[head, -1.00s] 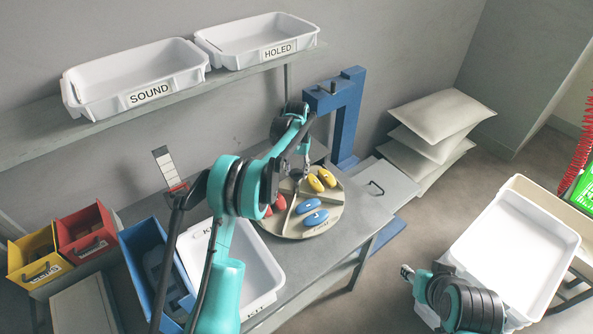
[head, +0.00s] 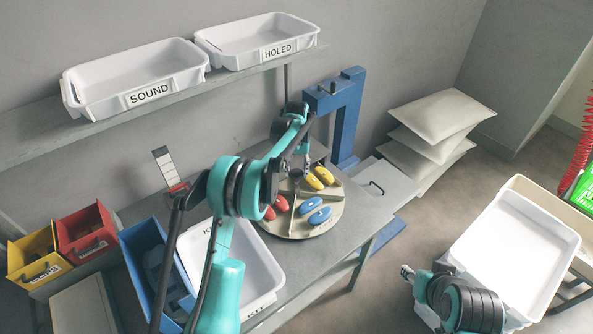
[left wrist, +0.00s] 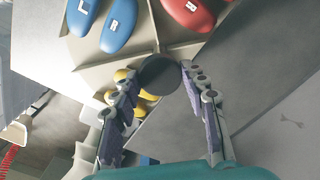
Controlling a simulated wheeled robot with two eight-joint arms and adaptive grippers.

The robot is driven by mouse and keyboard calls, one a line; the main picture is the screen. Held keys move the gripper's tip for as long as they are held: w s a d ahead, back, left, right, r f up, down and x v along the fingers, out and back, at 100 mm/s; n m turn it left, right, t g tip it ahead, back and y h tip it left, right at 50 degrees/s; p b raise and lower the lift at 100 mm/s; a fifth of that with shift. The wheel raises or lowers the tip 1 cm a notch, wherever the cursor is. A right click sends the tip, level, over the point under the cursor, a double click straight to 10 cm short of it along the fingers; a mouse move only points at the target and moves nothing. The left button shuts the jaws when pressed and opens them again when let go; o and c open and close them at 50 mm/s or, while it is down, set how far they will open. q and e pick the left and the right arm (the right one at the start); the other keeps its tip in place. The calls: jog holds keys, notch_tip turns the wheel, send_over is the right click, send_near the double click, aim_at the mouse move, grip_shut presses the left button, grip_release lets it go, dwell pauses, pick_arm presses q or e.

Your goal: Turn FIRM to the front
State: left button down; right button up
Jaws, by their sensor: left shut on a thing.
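The round carousel (head: 304,229) stands on the grey bench, split by thin dividers. Two blue insoles (head: 316,210) lie in its front-right part, two yellow ones (head: 319,178) at the back right and red ones (head: 275,207) at the left. I cannot read FIRM on it now. My left gripper (head: 299,174) reaches down at the carousel's back. In the left wrist view, its fingers are shut on a dark round knob (left wrist: 158,76), with blue insoles (left wrist: 118,27) marked L and R beyond. My right gripper (head: 407,272) is small at lower right, away from the bench; its jaws are unclear.
A white bin (head: 270,278) stands left of the carousel, beside a blue bin (head: 140,238). A blue post (head: 345,120) rises behind. SOUND (head: 135,75) and HOLED (head: 260,38) trays sit on the shelf above. Bench to the carousel's right is mostly clear.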

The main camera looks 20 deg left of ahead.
pick_arm(q)
jog(key=c, duration=0.8)
grip_release()
jog(key=shift+r, duration=0.1)
notch_tip(320, 180, up, 12)
jog(key=shift+f, duration=0.1)
